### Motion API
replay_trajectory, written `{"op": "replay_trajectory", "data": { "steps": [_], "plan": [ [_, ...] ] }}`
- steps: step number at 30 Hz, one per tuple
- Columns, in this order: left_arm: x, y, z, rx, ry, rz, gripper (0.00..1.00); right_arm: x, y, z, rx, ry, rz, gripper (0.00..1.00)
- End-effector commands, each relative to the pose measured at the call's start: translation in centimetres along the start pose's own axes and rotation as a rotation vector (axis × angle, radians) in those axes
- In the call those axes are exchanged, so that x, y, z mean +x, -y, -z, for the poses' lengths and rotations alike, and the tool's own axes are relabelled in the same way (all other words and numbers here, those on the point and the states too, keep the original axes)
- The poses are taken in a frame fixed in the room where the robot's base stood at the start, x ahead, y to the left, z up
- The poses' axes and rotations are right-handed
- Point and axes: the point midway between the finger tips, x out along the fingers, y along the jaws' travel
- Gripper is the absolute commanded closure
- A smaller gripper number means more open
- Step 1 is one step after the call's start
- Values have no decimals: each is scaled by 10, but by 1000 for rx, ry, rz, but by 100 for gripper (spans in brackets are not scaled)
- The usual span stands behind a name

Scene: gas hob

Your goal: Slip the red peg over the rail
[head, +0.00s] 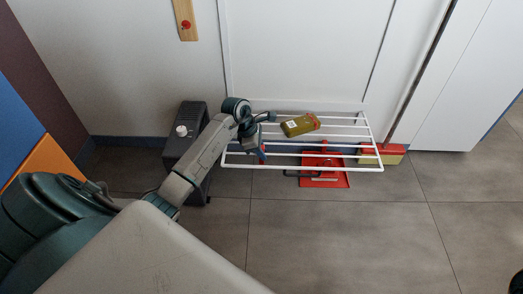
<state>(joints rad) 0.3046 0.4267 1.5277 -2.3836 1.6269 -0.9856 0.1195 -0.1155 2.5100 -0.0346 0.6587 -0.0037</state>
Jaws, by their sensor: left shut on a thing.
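The white rail rack (300,168) has several parallel rails and stands low in front of the white door. My left gripper (261,150) is at the rack's left end. It is shut on a small red piece that looks like the red peg (262,148), close to the rails. The peg is tiny and partly hidden by the gripper, and I cannot tell whether it touches a rail. My right gripper is not in view.
An olive-yellow packet (300,125) lies on the rack. A red dustpan-like object (325,180) is beneath it on the floor. A red and yellow broom head (382,154) stands at right. A dark grey box (186,145) is at left. Front floor is clear.

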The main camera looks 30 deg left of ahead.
Motion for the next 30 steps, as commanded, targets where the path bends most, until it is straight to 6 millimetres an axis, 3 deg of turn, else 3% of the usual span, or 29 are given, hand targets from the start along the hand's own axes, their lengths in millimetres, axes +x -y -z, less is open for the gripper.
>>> {"op": "replay_trajectory", "data": {
  "steps": [12, 13, 17, 30],
  "plan": [
    [2, 0, 1, 0, 0, 0, 100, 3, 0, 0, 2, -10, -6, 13],
    [2, 0, 1, 0, 0, 0, 80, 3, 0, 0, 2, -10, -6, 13],
    [2, 0, 1, 0, 0, 0, 57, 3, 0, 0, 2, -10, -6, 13],
    [-6, 0, 0, 1, 0, -1, 57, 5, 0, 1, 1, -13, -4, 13]
  ]
}}
